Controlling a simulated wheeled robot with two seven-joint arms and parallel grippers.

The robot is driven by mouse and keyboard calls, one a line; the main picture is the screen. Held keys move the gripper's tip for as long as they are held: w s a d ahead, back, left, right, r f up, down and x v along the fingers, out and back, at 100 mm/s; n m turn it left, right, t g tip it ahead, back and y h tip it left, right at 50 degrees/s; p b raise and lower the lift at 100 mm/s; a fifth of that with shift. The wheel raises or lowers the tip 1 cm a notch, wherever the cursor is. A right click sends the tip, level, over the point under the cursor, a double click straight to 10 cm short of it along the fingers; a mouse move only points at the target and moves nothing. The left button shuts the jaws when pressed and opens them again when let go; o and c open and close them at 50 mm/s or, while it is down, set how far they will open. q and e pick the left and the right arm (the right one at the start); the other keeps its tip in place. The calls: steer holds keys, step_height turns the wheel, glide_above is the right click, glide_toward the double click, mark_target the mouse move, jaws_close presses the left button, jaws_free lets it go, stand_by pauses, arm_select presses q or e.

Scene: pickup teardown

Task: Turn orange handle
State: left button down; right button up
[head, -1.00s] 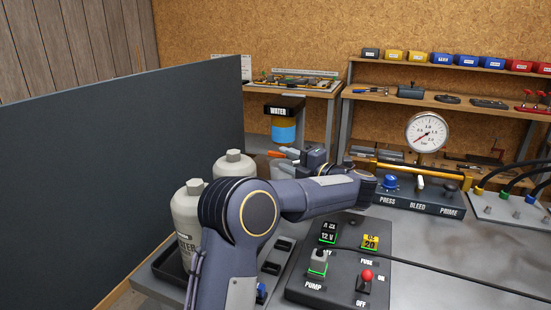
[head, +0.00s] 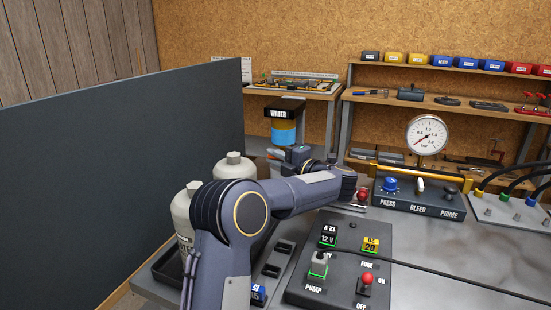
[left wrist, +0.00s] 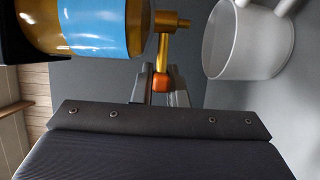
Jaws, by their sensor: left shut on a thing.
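The orange handle (left wrist: 161,83) sits between the fingertips of my left gripper (left wrist: 160,88) in the left wrist view; the gripper is shut on it. The handle joins a brass valve (left wrist: 165,44) on the side of the water filter, whose blue-banded bowl (left wrist: 95,25) fills the upper left. In the head view the WATER filter (head: 284,132) hangs at the back of the bench, and my left gripper (head: 294,155) is just below it. The handle is mostly hidden there. My right gripper is not in view.
A light grey cup (left wrist: 245,45) stands close right of the handle. Grey bottles (head: 234,168) stand left in a dark tray. A pump switch box (head: 336,262), a gauge panel (head: 415,194) and a red knob (head: 362,195) are on the bench. A dark partition (head: 110,180) bounds the left.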

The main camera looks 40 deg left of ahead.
arm_select(q)
steer(key=shift+r+n+h+p, duration=0.2)
steer(key=shift+n+h+p, duration=0.3)
steer(key=shift+h+p, duration=0.7)
steer(key=n+h+p, duration=0.1)
steer(key=h+p, duration=0.2)
steer(key=p, duration=0.1)
steer(key=shift+h+p, duration=0.35)
steer(key=shift+h, duration=0.05)
steer(key=shift+f+h+p, duration=0.1)
steer(key=shift+h+p, duration=0.5)
steer(key=shift+p, duration=0.4)
steer(key=shift+f+n+t+h+p, duration=0.15)
steer(key=shift+n+t+h+p, duration=0.15)
steer(key=shift+p, duration=0.05)
steer(key=shift+f, duration=0.1)
steer(key=c, duration=1.4)
jaws_free()
steer(key=shift+c, duration=0.2)
